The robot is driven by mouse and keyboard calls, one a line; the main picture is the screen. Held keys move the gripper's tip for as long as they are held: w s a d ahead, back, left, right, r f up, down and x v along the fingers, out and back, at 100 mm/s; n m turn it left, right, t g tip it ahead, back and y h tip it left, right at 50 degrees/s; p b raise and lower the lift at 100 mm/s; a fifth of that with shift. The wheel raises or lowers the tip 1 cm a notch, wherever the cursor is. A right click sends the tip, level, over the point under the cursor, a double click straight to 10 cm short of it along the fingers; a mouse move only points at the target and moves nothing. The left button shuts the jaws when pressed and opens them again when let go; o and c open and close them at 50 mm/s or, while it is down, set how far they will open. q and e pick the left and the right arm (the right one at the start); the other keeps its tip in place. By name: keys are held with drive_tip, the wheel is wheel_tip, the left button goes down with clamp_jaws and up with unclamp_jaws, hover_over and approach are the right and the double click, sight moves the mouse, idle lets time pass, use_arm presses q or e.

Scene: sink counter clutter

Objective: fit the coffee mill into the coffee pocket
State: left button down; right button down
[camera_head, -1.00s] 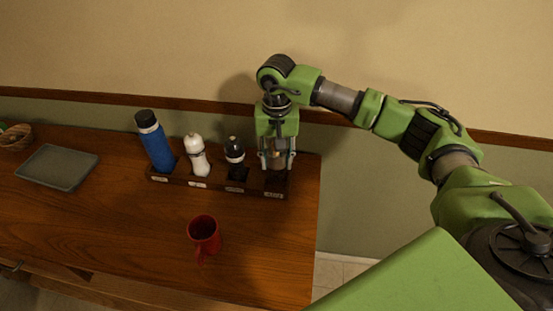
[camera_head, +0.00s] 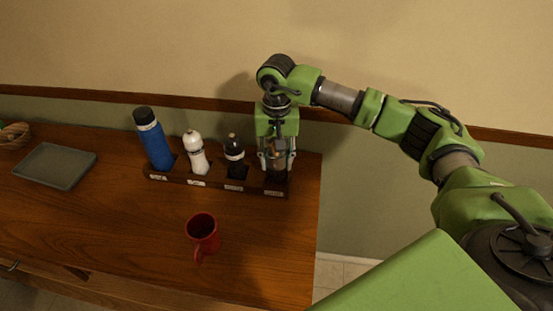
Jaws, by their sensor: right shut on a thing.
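My right gripper (camera_head: 277,163) points down over the right end of a dark wooden rack (camera_head: 212,184) and is shut on the coffee mill (camera_head: 277,146). The mill is a small metallic cylinder, mostly hidden between the fingers. It is upright as far as I can tell, above or partly in the rightmost pocket. How deep it sits I cannot tell. The label on that pocket (camera_head: 275,192) is too small to read. My left gripper is not in view.
The other pockets hold a blue bottle (camera_head: 155,145), leaning left, a white mill (camera_head: 195,155) and a black-and-white bottle (camera_head: 234,152). A red mug (camera_head: 202,233) stands in front. A grey tray (camera_head: 55,166) and a basket (camera_head: 13,136) are at left. The table's right edge is close to the rack.

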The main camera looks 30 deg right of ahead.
drive_tip(key=shift+f+b, duration=1.3)
drive_tip(key=shift+f, duration=0.15)
drive_tip(key=c, duration=1.3)
unclamp_jaws()
drive_tip(key=shift+o, duration=0.2)
wheel_tip(320, 180, up, 12)
drive_tip(key=shift+r, duration=0.1)
